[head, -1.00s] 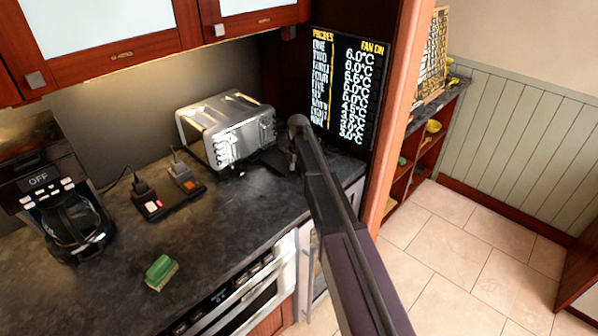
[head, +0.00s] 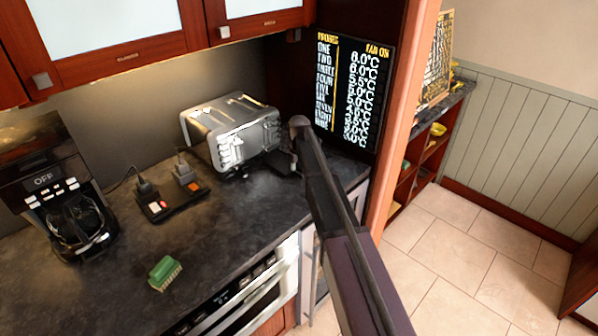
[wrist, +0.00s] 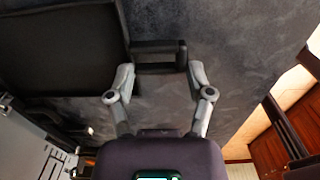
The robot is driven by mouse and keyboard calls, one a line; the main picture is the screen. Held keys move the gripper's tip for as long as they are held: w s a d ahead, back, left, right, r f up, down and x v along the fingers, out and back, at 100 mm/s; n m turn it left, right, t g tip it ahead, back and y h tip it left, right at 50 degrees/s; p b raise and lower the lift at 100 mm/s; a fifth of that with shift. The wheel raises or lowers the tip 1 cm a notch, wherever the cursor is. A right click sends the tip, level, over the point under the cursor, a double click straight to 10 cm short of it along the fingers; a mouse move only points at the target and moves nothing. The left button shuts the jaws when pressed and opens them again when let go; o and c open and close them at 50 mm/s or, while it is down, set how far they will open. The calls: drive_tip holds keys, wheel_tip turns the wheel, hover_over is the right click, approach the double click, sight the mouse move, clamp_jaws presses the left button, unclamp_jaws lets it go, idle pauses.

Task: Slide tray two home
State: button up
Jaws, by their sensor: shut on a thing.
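In the wrist view my gripper (wrist: 160,78) has its two grey fingers at either end of a short black handle (wrist: 160,46) and is shut on it. The handle joins the right side of a dark flat tray-like piece (wrist: 62,50) at the upper left. I cannot read a number on it, so I cannot tell if it is tray two. In the head view my arm reaches to the counter beside the silver toaster-like appliance (head: 232,130). My gripper and the handle are mostly hidden there by the arm.
The dark counter (head: 225,225) holds a coffee maker (head: 70,205), a black base with two plugs (head: 170,195) and a green sponge (head: 165,272). A probe temperature board (head: 348,90) hangs behind my arm. Open tiled floor (head: 460,260) lies to the right.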

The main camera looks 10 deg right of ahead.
sight(284, 166)
drive_tip(key=shift+w+a, duration=0.1)
drive_tip(key=shift+w, duration=0.05)
drive_tip(key=shift+w+a, duration=0.2)
drive_tip(key=shift+w, duration=0.1)
drive_tip(key=shift+w+a, duration=0.2)
drive_tip(key=shift+w, duration=0.1)
drive_tip(key=shift+w+a, duration=0.2)
drive_tip(key=shift+w, duration=0.05)
drive_tip(key=shift+w+a, duration=0.6)
drive_tip(key=shift+w, duration=0.25)
idle(0.3)
drive_tip(key=shift+w+a, duration=0.2)
drive_tip(key=shift+w, duration=0.05)
drive_tip(key=shift+w+a, duration=0.4)
drive_tip(key=shift+w, duration=0.15)
idle(0.5)
drive_tip(key=shift+w+a, duration=0.2)
drive_tip(key=shift+w, duration=0.1)
drive_tip(key=shift+w+a, duration=0.2)
drive_tip(key=shift+w, duration=0.05)
